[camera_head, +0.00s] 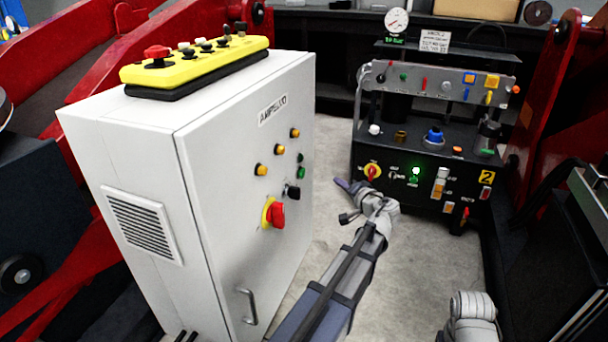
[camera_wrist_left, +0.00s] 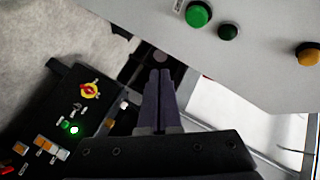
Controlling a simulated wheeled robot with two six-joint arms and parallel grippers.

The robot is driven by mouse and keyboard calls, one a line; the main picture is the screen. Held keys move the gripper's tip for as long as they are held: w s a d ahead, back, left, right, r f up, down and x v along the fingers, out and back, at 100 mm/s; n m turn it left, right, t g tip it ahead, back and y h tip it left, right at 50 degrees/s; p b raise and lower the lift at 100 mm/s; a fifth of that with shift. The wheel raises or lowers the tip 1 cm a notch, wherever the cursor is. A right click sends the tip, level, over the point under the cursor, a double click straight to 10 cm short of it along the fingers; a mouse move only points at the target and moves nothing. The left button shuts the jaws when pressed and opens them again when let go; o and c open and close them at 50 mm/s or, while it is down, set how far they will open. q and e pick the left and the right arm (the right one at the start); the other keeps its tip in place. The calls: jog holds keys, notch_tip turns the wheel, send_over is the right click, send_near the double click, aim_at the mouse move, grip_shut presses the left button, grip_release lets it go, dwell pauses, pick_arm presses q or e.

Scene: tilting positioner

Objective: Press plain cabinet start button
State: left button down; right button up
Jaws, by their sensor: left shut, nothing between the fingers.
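The plain white cabinet (camera_head: 245,150) stands left of centre in the head view. Its front carries a green button (camera_head: 301,172) with a smaller dark green one (camera_head: 301,158) above it. In the left wrist view, the bright green button (camera_wrist_left: 198,14) and the dark green one (camera_wrist_left: 228,32) show at the top on the pale cabinet face. My left gripper (camera_head: 343,184) is shut and empty, in front of and to the right of the cabinet face, apart from the buttons. Its closed fingers (camera_wrist_left: 158,78) show in the wrist view. My right gripper is not in view.
The cabinet front also has yellow lamps (camera_head: 279,149), a black switch (camera_head: 291,191), a red rotary switch (camera_head: 278,214) and a handle (camera_head: 247,307). A yellow control box (camera_head: 195,62) lies on top. A black control panel (camera_head: 415,165) with a lit green lamp stands behind. Red machine frames flank both sides.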

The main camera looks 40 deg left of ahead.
pick_arm(q)
jog(key=s+a, duration=0.2)
jog(key=a, duration=0.6)
dwell(2.1)
jog(key=shift+a, duration=0.4)
jog(key=shift+s+a, duration=0.2)
jog(key=shift+a, duration=0.25)
dwell(0.7)
jog(key=shift+d, duration=0.1)
jog(key=shift+w+d, duration=0.2)
jog(key=shift+d, duration=0.55)
jog(key=shift+d, duration=0.15)
jog(key=shift+w+d, duration=0.2)
jog(key=shift+d, duration=0.55)
jog(key=shift+w+d, duration=0.2)
jog(key=shift+d, duration=0.6)
jog(key=shift+w+d, duration=0.2)
jog(key=shift+d, duration=0.55)
